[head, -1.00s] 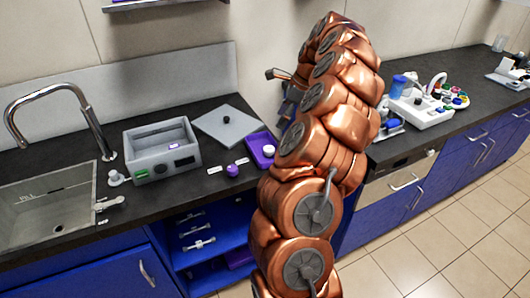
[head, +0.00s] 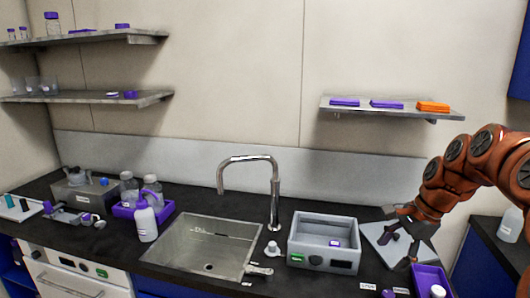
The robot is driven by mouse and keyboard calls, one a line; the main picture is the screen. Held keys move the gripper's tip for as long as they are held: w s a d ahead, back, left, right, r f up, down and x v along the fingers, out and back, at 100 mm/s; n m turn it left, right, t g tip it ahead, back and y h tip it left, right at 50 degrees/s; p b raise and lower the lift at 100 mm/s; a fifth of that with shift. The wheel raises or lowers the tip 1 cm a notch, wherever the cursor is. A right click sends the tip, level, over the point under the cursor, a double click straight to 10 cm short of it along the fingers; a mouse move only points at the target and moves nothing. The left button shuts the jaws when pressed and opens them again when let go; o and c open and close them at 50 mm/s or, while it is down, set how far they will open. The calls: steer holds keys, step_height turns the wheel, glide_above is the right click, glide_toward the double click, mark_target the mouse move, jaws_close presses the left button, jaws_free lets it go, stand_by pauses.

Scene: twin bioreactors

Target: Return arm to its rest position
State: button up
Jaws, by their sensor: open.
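My copper-coloured arm (head: 462,165) enters from the right edge in the head view and bends over the right end of the counter. My gripper (head: 398,243) is at its end, dark and small, in front of or above a flat grey plate (head: 375,233). Its jaws are open, and I see nothing held in them. I cannot tell how high it is above the plate. The arm's lower part is outside the view.
A grey open-topped box (head: 297,232) stands left of my gripper, and a purple tray (head: 428,276) lies below it. A sink (head: 165,245) with a tall tap (head: 273,190) is mid-counter. A wall shelf (head: 345,109) hangs above.

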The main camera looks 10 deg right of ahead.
steer(key=s+a+f+n+g+h, duration=0.1)
steer(key=s+a+n+g+h, duration=0.1)
steer(key=s+a+n, duration=1)
steer(key=s+a+f+n, duration=0.2)
steer(key=s+f, duration=0.1)
steer(key=s, duration=0.5)
steer(key=s+a+f+n+g+h, duration=0.1)
steer(key=s+a+f+n, duration=0.2)
steer(key=s, duration=0.5)
steer(key=shift+s+a+f+g+h, duration=0.15)
steer(key=shift+a+f+g+h, duration=0.1)
steer(key=shift+a+g+h, duration=0.05)
